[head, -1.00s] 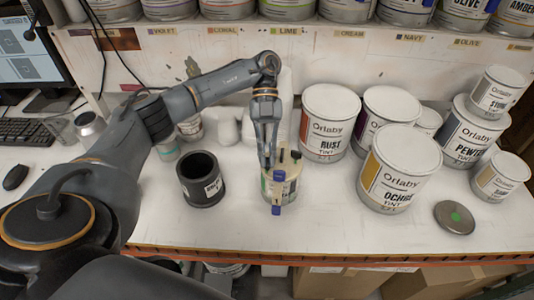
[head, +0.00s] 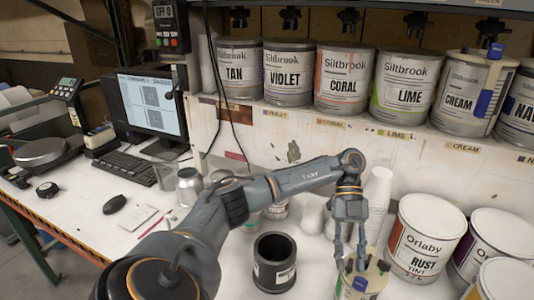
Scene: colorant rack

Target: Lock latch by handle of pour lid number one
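A small can with a cream pour lid (head: 373,281) stands on the bench at the bottom of the head view, cut off by the frame edge. A blue part shows on its lid. Another pour lid (head: 478,57) with a blue latch handle (head: 484,103) is fitted on the Cream can (head: 462,90) on the shelf. The frames do not show which lid is number one. My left gripper (head: 350,264) points down at the small can's lid, its two fingers apart. Whether it touches the lid I cannot tell. My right gripper is not in view.
A black cup (head: 275,263) stands left of the small can. The Rust can (head: 425,239) and other Orlaby cans stand to the right. White cups (head: 376,194) stand behind the gripper. A monitor (head: 150,103), keyboard (head: 125,168) and mouse (head: 115,204) are at left. Several Siltbrook cans line the shelf.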

